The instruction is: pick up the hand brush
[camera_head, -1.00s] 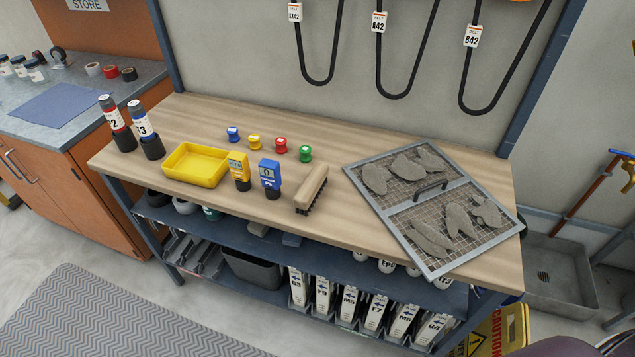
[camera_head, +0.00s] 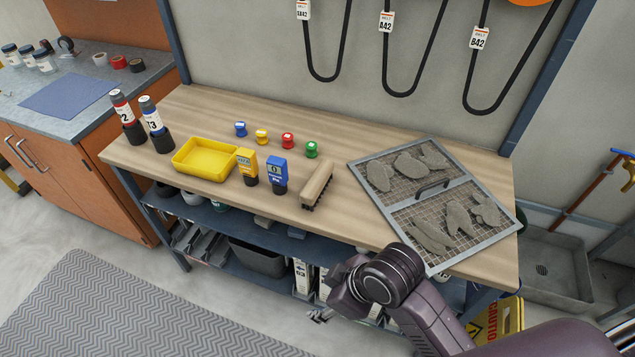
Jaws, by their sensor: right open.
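The hand brush (camera_head: 318,184) lies on the wooden workbench (camera_head: 240,109), between the blue meter and the mesh filter panel. It has a beige wooden back and dark bristles facing down. My right gripper (camera_head: 318,316) shows small at the lower middle, below and in front of the bench's front edge. It is open and empty, well apart from the brush. My left gripper is not in view.
A yellow tray (camera_head: 203,174), yellow meter (camera_head: 247,166) and blue meter (camera_head: 277,175) stand left of the brush. The framed filter panel (camera_head: 352,166) with grey debris lies to its right. Several small coloured knobs sit behind. Bare wood lies behind the brush.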

